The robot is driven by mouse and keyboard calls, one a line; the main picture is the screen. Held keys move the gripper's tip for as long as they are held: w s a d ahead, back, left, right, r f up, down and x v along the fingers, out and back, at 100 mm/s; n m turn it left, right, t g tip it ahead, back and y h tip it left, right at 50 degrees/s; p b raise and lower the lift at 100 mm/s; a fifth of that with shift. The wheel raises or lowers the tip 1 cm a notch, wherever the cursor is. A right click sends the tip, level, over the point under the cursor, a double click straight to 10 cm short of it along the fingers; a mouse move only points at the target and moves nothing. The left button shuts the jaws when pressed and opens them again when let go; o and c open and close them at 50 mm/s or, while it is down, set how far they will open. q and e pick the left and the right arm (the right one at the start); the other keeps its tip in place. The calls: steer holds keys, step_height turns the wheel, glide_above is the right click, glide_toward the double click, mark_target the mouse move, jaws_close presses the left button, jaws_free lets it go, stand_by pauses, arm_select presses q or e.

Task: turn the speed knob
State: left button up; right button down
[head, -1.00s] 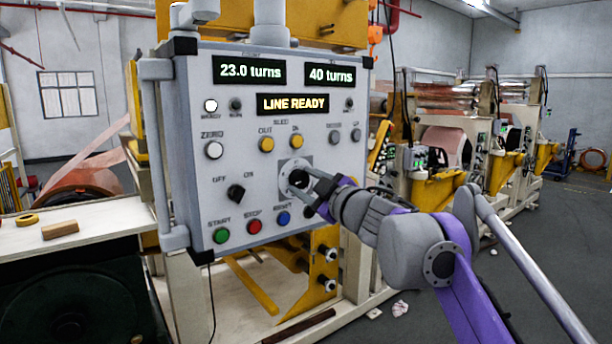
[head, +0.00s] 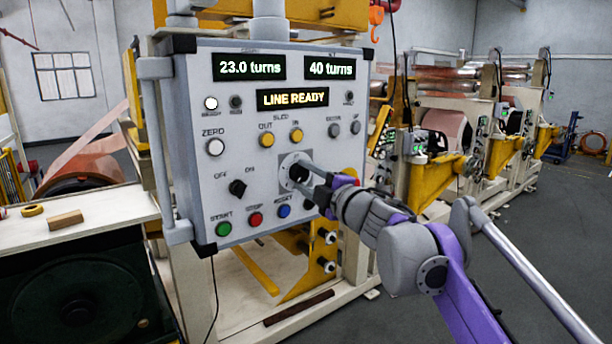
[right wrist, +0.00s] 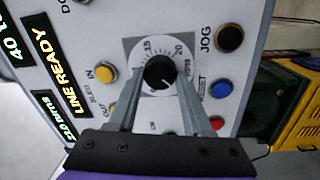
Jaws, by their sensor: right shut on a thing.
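The speed knob (right wrist: 158,72) is black and sits on a round white dial with numbers in the right wrist view. In the head view the knob (head: 297,173) is partly hidden by my gripper, at the lower middle of the grey control panel (head: 330,125). My right gripper (right wrist: 158,82) is shut on the knob, one finger on each side of it. The right gripper (head: 303,175) reaches the panel from the right in the head view. The displays read "23.0 turns", "40 turns" and "LINE READY". My left gripper is not in view.
A green start button (head: 223,229), a red stop button (head: 256,219) and a blue reset button (head: 284,211) line the panel's bottom. A black jog button (right wrist: 229,38) is close to the dial. A wooden block (head: 66,220) lies on the table at left.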

stand_by(0.4)
steer(key=shift+c, duration=1.6)
jaws_free()
steer(key=shift+s+d+f, duration=0.1)
steer(key=shift+s+d, duration=0.15)
steer(key=shift+s, duration=0.1)
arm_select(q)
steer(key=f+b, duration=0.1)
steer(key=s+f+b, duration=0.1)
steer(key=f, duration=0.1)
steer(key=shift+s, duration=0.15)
arm_select(e)
steer(key=v, duration=0.9)
steer(key=shift+s+d, duration=0.25)
steer(key=shift+s, duration=0.15)
